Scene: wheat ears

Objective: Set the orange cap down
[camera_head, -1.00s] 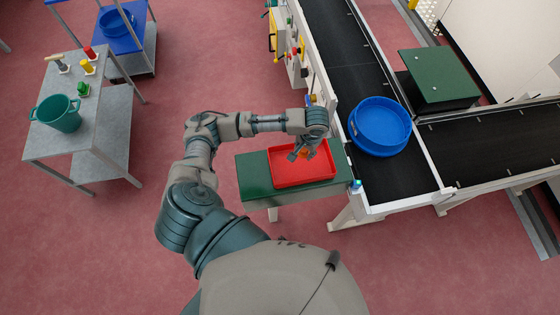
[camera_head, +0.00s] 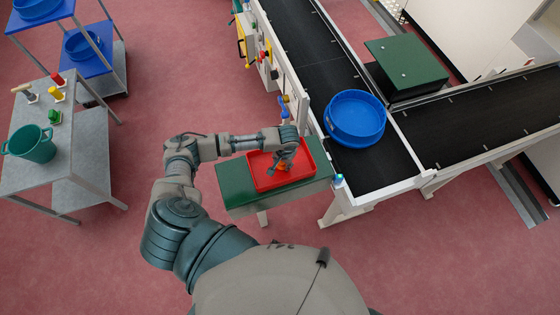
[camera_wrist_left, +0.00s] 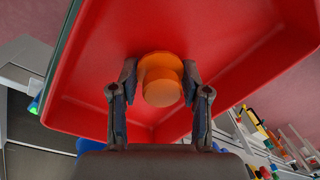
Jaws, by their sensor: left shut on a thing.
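The orange cap (camera_wrist_left: 161,80) is between the two fingers of my left gripper (camera_wrist_left: 158,88) in the left wrist view. The fingers are shut on its sides. Behind the cap is the red tray (camera_wrist_left: 226,35), and I cannot tell whether the cap touches its floor. In the head view, my left gripper (camera_head: 281,168) is over the red tray (camera_head: 321,156), with a bit of the orange cap (camera_head: 283,167) showing beneath it. The tray lies on a green-topped bench (camera_head: 235,189). My right gripper is out of view.
A conveyor (camera_head: 380,175) with a blue round tub (camera_head: 354,118) runs right of the bench. A grey table (camera_head: 25,184) at left holds a green bucket (camera_head: 31,143) and small coloured items. A green box (camera_head: 407,60) stands behind the conveyor.

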